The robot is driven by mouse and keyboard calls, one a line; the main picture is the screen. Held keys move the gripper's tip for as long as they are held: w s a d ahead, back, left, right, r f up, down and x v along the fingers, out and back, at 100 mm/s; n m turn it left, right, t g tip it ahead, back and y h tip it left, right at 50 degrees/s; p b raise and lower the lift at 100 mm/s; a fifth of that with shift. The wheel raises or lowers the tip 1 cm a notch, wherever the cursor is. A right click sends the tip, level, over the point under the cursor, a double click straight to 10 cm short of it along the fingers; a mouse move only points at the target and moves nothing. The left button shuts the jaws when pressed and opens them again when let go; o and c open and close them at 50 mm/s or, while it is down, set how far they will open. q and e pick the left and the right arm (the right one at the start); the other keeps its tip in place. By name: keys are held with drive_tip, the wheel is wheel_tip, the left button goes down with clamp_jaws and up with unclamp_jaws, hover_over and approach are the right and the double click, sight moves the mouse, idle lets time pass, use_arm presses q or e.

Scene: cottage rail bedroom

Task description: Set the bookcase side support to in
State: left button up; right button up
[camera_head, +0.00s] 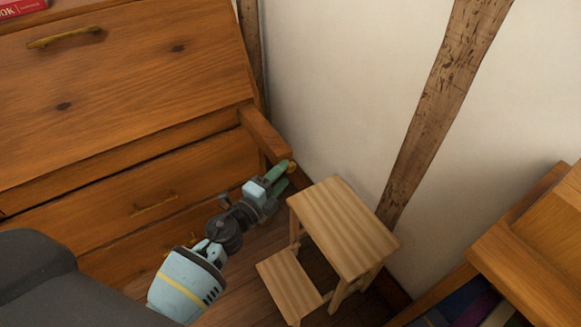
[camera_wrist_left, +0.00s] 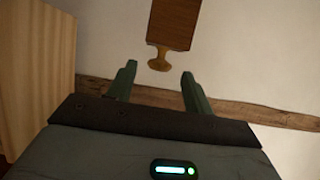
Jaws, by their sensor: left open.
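The bookcase side support (camera_head: 264,134) is a wooden bar sticking out from the right front of the wooden bureau (camera_head: 150,75). A small brass knob (camera_head: 292,166) sits on its outer end. In the left wrist view the support (camera_wrist_left: 175,22) hangs in from the top, with its knob (camera_wrist_left: 159,60) just beyond the gap between the fingertips. My left gripper (camera_head: 281,176) is open and empty, close to the knob. In the wrist view its two fingers (camera_wrist_left: 158,78) stand apart, one to each side of the knob's line. I cannot tell whether they touch it. My right gripper is out of view.
A wooden step stool (camera_head: 345,225) stands close right of my left gripper; a wooden panel, probably it, fills the wrist view's left edge. The white wall with a timber beam (camera_head: 440,100) is behind. Another wooden piece (camera_head: 530,260) is at the right. A red book (camera_head: 22,7) lies on the bureau.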

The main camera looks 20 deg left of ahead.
sight(290, 172)
use_arm(q)
drive_tip(key=shift+b+x, duration=0.3)
drive_tip(key=shift+x, duration=2.05)
clamp_jaws()
